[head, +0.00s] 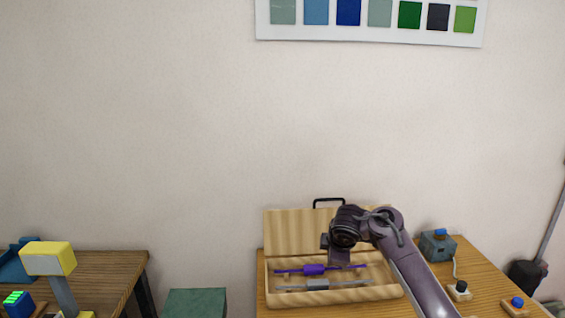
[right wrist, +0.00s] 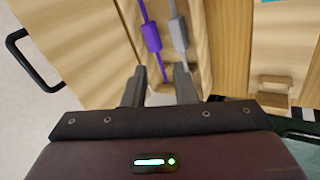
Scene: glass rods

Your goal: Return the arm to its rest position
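My right arm comes in from the right in the head view, and its gripper (head: 338,258) hangs over the open wooden case (head: 290,298). In the right wrist view the two dark fingers of this gripper (right wrist: 160,82) are apart with nothing held between them. A purple rod (head: 314,269) and a grey rod (head: 318,284) lie side by side in the case. In the right wrist view the purple rod (right wrist: 152,38) and the grey rod (right wrist: 179,36) lie beyond the fingertips. My left gripper is not in view.
The case's lid (head: 292,230) stands open at the back, with a black handle (head: 328,201). To the right on the wooden table are a grey-blue box (head: 437,246) and small blocks with a black knob (head: 461,288) and a blue knob (head: 517,303). A yellow-headed stand (head: 47,259) is at far left.

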